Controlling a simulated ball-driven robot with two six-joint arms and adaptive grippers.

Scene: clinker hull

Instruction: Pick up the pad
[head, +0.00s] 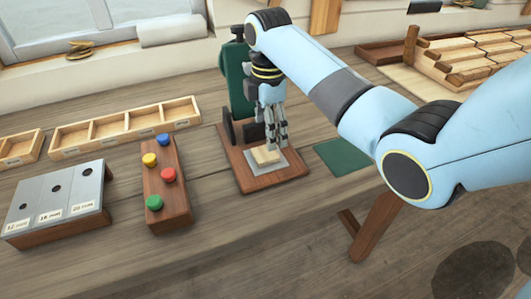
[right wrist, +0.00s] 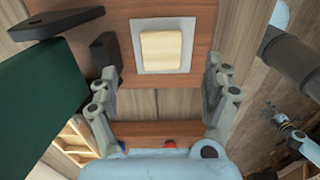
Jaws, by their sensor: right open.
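A pale cream square pad (head: 266,155) lies on a light grey plate (head: 282,168) on a wooden base (head: 242,178). In the right wrist view the pad (right wrist: 162,50) sits on its grey plate (right wrist: 186,65), ahead of the fingers. My right gripper (head: 277,140) points down just above and behind the pad in the head view. In the right wrist view it is open (right wrist: 162,88), with its two fingers wide apart and nothing between them.
A dark green press frame (head: 236,80) rises from the base, close beside my right gripper. A green mat (head: 342,157) lies to the right. A block with coloured knobs (head: 176,192), a grey gauge stand (head: 48,212) and wooden trays (head: 125,124) stand left.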

